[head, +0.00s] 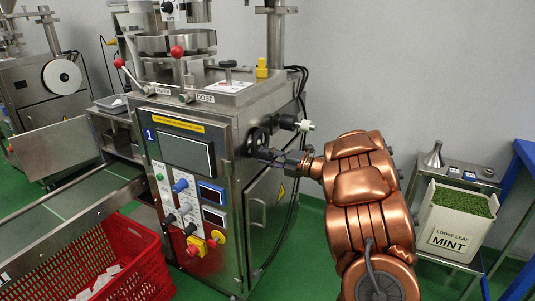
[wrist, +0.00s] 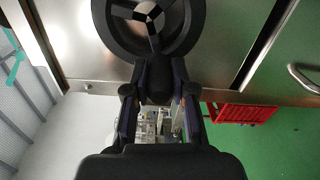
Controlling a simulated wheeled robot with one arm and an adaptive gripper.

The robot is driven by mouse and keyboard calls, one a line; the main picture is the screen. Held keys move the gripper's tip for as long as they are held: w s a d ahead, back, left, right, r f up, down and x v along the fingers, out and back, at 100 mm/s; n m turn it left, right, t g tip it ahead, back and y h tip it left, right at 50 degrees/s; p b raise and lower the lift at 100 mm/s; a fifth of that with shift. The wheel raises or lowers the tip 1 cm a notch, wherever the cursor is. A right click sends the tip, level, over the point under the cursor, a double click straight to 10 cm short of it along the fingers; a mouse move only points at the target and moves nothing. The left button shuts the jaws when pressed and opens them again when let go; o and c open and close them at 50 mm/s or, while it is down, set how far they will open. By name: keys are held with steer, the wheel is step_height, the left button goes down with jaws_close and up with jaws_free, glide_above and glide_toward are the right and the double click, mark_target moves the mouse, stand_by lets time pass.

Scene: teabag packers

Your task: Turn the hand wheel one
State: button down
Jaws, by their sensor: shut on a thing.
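The black hand wheel (head: 257,140) is on the right side face of the steel machine marked 1. In the wrist view the hand wheel (wrist: 112,32) fills the top middle, with its spokes and light hub showing. My gripper (head: 270,155) reaches it from the right, at its lower right edge. In the wrist view my gripper (wrist: 158,80) is shut on a black part at the wheel's rim, seemingly its handle.
The steel machine (head: 222,150) carries a control panel, red-knobbed levers and a white-tipped knob (head: 306,126) close above my gripper. A red crate (head: 130,262) stands at front left. A mint bin (head: 455,222) stands at right.

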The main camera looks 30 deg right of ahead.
mark_target(263, 131)
steer(key=r+m+p, duration=0.2)
steer(key=m, duration=0.1)
steer(key=m+p, duration=0.1)
steer(key=p, duration=0.1)
steer(key=r+m+p, duration=0.1)
steer(key=m+p, duration=0.1)
steer(key=shift+r+m, duration=0.15)
steer(key=shift+m, duration=0.15)
steer(key=m+p, duration=0.1)
steer(key=p, duration=0.1)
steer(key=r+m+p, duration=0.1)
steer(key=m+p, duration=0.1)
steer(key=d+r+m+p, duration=0.1)
steer(key=m+p, duration=0.1)
steer(key=shift+w+p, duration=0.25)
steer(key=shift+p, duration=0.15)
steer(key=m+p, duration=0.3)
steer(key=d+r+m+p, duration=0.1)
steer(key=m+p, duration=0.1)
steer(key=shift+w, duration=0.35)
steer(key=m+p, duration=0.1)
steer(key=d+m+p, duration=0.1)
steer(key=shift+w+m, duration=0.25)
steer(key=shift+m, duration=0.05)
steer(key=shift+w+d+f+m+p, duration=0.15)
steer(key=shift+d+m+p, duration=0.1)
steer(key=shift+m+p, duration=0.55)
steer(key=shift+w+d+r+m+p, duration=0.15)
steer(key=shift+d+m+p, duration=0.1)
steer(key=shift+m+p, duration=0.5)
